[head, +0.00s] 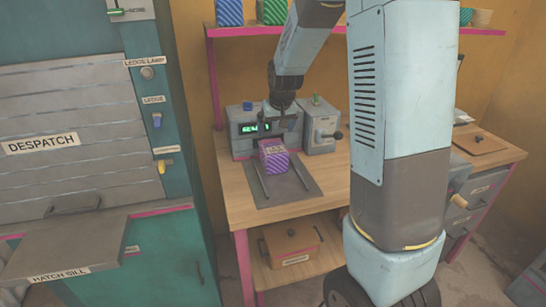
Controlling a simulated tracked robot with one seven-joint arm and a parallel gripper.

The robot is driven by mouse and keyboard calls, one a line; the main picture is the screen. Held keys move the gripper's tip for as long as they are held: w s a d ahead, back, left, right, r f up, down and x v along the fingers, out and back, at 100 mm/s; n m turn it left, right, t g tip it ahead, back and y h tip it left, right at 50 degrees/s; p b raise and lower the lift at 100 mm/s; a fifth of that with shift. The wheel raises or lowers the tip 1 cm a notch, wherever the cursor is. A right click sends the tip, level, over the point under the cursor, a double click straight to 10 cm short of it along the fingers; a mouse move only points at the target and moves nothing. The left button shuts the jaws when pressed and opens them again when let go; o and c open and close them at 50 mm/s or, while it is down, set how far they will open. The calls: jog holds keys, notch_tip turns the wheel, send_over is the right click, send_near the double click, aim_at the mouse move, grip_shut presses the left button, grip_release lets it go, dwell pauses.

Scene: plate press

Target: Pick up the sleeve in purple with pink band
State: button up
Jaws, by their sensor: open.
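The purple sleeve with a pink band (273,160) is a small box-like piece. It stands upright on a dark grey mat (298,190) on the wooden bench, between two thin metal bars. My gripper (283,104) hangs above and slightly behind the sleeve in the picture, in front of the grey bench unit. It is open and appears empty. Its fingers are small and dark here, so their exact gap is hard to see. I see no contact with the sleeve.
A grey unit with a green display (254,128) and a box with a knob (320,132) stand behind the mat. Patterned blue (229,13) and green (271,12) containers sit on the shelf above. A wooden box (291,245) is below. The despatch hatch (65,140) is at left.

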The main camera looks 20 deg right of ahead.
aim_at(273, 146)
jog(key=x, duration=0.7)
jog(key=shift+s, duration=0.1)
jog(key=shift+x, duration=2.65)
jog(key=shift+s+f, duration=0.1)
jog(key=shift+f, duration=0.2)
jog(key=shift+c, duration=0.2)
jog(key=c, duration=1)
